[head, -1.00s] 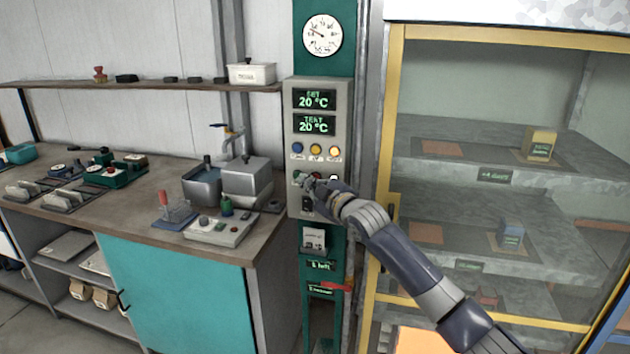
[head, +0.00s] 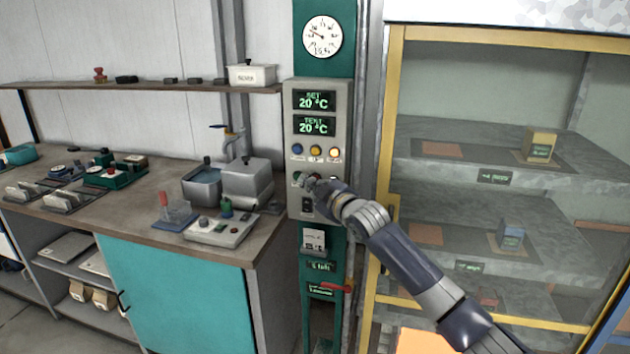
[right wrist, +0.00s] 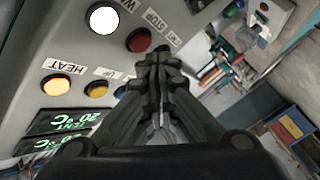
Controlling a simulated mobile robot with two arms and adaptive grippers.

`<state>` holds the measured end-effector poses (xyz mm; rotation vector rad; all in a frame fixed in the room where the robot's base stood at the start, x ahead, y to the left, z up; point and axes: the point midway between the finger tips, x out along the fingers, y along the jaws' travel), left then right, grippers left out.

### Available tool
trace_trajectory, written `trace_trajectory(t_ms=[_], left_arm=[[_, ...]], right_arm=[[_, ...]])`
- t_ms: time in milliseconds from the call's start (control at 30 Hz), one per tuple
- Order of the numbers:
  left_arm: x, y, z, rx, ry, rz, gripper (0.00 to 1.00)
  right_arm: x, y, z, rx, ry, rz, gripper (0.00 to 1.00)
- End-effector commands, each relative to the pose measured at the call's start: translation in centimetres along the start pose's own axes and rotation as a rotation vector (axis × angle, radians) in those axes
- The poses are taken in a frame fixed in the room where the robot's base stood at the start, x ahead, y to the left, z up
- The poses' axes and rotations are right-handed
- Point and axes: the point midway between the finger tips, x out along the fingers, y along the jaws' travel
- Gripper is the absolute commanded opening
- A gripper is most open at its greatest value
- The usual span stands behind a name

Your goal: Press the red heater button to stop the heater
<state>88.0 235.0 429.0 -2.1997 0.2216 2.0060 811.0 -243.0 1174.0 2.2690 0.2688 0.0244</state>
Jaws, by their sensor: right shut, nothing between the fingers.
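The grey heater panel (head: 340,115) stands in the middle of the head view, with two displays reading 20 °C. In the right wrist view, the red button (right wrist: 139,40) beside a STOP label shows clear of the fingers. My right gripper (right wrist: 160,58) is shut and empty, its tips close beside the red button; contact cannot be told. In the head view, my right gripper (head: 312,184) is in front of the panel's lower button row and hides part of it. My left gripper is not in view.
A white button (right wrist: 103,19) and a lit orange HEAT button (right wrist: 56,84) are near the red one. A yellow-framed glass cabinet (head: 385,150) stands right of the panel. A workbench (head: 140,215) with trays and pots is at left.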

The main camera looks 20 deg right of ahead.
Motion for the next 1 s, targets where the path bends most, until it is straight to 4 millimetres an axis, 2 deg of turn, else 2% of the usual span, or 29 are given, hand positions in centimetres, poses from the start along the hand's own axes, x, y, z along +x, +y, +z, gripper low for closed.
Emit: trace_trajectory(t_ms=[1000], left_arm=[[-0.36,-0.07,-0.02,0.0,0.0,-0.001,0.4]], right_arm=[[0.58,0.45,0.39,0.0,0.0,0.0,0.0]])
